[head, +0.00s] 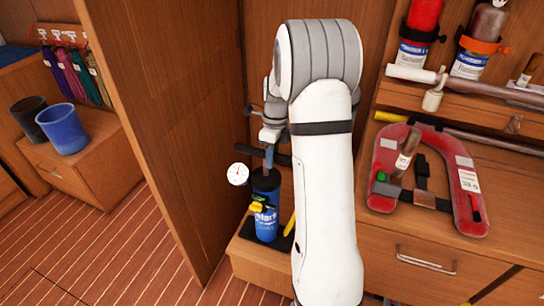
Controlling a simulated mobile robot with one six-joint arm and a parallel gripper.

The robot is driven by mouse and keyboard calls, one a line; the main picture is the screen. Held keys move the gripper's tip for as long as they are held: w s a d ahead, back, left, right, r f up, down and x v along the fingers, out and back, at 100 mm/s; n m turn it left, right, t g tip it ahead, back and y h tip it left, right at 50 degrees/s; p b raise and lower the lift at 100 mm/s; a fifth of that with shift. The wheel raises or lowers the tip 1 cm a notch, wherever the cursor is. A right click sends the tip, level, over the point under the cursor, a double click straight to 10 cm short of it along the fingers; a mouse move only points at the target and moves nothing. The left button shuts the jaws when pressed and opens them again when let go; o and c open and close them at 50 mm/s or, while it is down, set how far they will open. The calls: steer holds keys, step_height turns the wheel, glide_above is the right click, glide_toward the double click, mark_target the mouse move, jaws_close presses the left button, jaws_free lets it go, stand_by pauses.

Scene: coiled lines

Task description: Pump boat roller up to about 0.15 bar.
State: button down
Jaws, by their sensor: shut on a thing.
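A hand pump (265,188) with a black upper body stands upright on a low wooden step beside the partition. Its dark T-handle (247,151) is raised above the body on a blue-grey rod. My gripper (269,143) is over the middle of the handle and shut on it; the fingers are small and partly hidden by my white arm. A round white gauge (238,174) sits left of the pump; its reading is too small to tell. A blue printed cylinder (265,222) is at the pump's lower part. I cannot make out a boat roller.
A red horseshoe-shaped float (468,193) lies on the counter at right, below a shelf with strapped bottles (420,35). A wooden partition (165,110) stands close left of the pump. Blue (62,128) and black cups stand far left. Floor at lower left is clear.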

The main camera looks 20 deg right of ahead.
mark_target(272, 176)
step_height(272, 176, down, 4)
steer(key=shift+r+b, duration=0.1)
steer(key=shift+b, duration=0.55)
steer(key=c, duration=1.2)
jaws_free()
steer(key=shift+r, duration=0.1)
steer(key=r, duration=0.5)
steer(key=w+d+r+p, duration=0.1)
steer(key=r, duration=0.1)
steer(key=shift+r, duration=0.2)
